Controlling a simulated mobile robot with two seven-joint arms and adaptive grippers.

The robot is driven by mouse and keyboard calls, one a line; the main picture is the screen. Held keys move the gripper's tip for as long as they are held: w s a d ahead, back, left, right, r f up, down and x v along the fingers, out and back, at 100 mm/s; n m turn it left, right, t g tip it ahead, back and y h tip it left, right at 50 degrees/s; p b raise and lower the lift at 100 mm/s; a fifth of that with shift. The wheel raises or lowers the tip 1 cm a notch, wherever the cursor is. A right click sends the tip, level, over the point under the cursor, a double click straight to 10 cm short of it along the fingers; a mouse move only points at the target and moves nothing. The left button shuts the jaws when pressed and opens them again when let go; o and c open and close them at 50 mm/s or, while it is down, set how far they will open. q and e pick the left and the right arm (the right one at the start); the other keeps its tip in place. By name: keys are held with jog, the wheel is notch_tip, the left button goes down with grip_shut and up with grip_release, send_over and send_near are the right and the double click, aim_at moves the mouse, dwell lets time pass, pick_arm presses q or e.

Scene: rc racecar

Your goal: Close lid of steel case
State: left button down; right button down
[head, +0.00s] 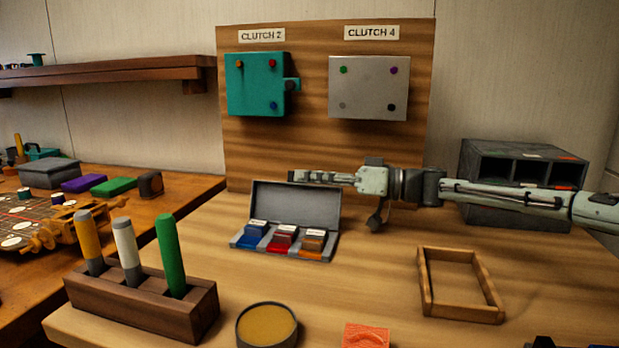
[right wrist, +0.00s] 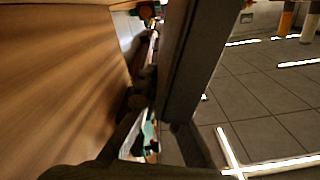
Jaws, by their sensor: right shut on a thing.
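The grey steel case (head: 331,244) sits open on the wooden table. Blue, red and orange blocks lie in its base. Its lid (head: 297,206) stands up at the back, leaning slightly backward. My right gripper (head: 322,178) reaches in from the right, with its fingers lying along the lid's top edge. It is shut on the lid, though the exact contact is hard to see. The right wrist view is dark and close up, with a grey bar crossing it that I cannot identify for sure. My left gripper is not in view.
A wooden board with CLUTCH 2 (head: 256,84) and CLUTCH 4 (head: 369,88) boxes stands behind. A marker holder (head: 190,314) is at front left, a round tin (head: 266,326) in front. A wooden frame (head: 480,314) lies at right, before a dark organizer (head: 480,161).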

jog(key=shift+s+a+r+n, duration=0.1)
jog(key=shift+s+r+n, duration=0.15)
jog(key=shift+s+n, duration=0.45)
jog(key=shift+s+a+r+n, duration=0.1)
jog(key=shift+s+r+n, duration=0.15)
jog(key=shift+s+n, duration=0.4)
jog(key=shift+s+a+r+n, duration=0.1)
jog(key=shift+s+a+n, duration=0.1)
jog(key=shift+s+n, duration=0.75)
jog(key=shift+s+a+r+n, duration=0.15)
jog(key=shift+s+n, duration=0.45)
jog(key=shift+n, duration=0.6)
jog(key=shift+f, duration=0.15)
jog(key=c, duration=1.7)
grip_release()
jog(key=d, duration=0.4)
jog(key=s+d, duration=0.1)
jog(key=d, duration=0.2)
jog(key=s+d, duration=0.1)
jog(key=d, duration=0.3)
jog(key=shift+s+d, duration=0.2)
jog(key=shift+d, duration=0.15)
